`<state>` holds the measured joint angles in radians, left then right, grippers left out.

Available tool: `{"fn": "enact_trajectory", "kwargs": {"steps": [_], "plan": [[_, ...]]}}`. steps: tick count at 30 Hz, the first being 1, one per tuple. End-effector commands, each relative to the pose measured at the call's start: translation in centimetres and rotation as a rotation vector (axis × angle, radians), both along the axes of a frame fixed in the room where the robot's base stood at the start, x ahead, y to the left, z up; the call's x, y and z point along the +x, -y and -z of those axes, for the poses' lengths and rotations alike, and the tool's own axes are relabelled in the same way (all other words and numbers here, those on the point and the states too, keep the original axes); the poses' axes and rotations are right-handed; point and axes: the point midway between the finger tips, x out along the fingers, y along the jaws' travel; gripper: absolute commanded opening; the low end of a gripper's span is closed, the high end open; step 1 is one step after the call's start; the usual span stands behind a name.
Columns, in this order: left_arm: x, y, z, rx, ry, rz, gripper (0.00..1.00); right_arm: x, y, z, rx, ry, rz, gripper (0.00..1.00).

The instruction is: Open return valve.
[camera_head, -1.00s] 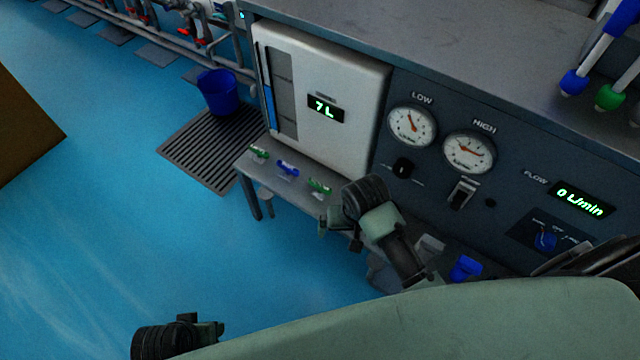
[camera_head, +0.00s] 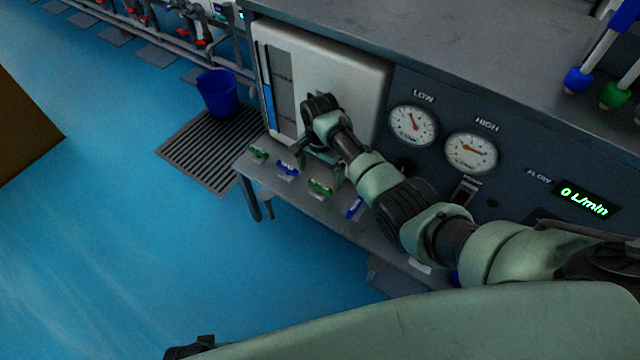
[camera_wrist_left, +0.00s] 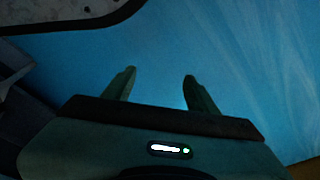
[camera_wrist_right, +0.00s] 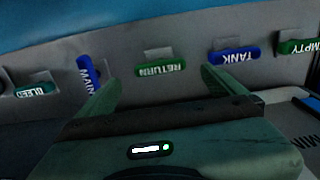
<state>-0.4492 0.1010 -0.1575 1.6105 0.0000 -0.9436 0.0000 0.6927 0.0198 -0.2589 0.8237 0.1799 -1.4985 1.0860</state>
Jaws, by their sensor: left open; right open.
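The return valve is a green handle marked RETURN (camera_wrist_right: 160,70) on the grey ledge, upside down in the right wrist view. It lies lengthwise along the ledge, and in the head view it is the green handle (camera_head: 319,186) right of the blue tank handle (camera_head: 288,168). My right gripper (camera_wrist_right: 159,84) is open and empty, with its fingers pointing toward the return handle, one toward each end. No contact shows. In the head view my right gripper (camera_head: 323,156) hangs just above and behind that handle. My left gripper (camera_wrist_left: 158,76) is open and empty over blue floor.
The blue MAIN handle (camera_wrist_right: 88,76) beside it is turned across the ledge. The green EMPTY handle (camera_head: 257,153) and a BLEED handle (camera_wrist_right: 35,90) are farther out. The white tank (camera_head: 285,75) and gauge panel rise behind. A blue bucket (camera_head: 217,92) stands on the floor grate.

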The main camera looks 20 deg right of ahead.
Motion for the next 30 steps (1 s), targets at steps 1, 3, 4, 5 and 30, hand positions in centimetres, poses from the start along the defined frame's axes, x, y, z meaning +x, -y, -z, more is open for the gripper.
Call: {"fn": "enact_trajectory", "kwargs": {"steps": [1,3,4,5,30], "plan": [[0.6,0.1,-0.7,-0.001,0.01,-0.001,0.58,0.0,0.0,1.0,0.0,-0.001,-0.001,0.98],[1.1,0.1,-2.0,-0.002,0.017,-0.002,0.58,0.0,0.0,2.0,-0.001,-0.002,-0.001,0.98],[1.3,0.1,-2.5,-0.003,0.021,-0.003,0.58,0.0,0.0,2.3,-0.001,-0.001,-0.001,0.98],[1.5,0.2,-3.1,-0.002,0.023,-0.003,0.58,0.0,0.0,2.7,-0.001,-0.002,-0.002,0.98],[2.4,0.2,-7.9,-0.003,0.042,-0.008,0.58,0.0,0.0,5.1,0.0,0.0,-0.002,0.62]]}}
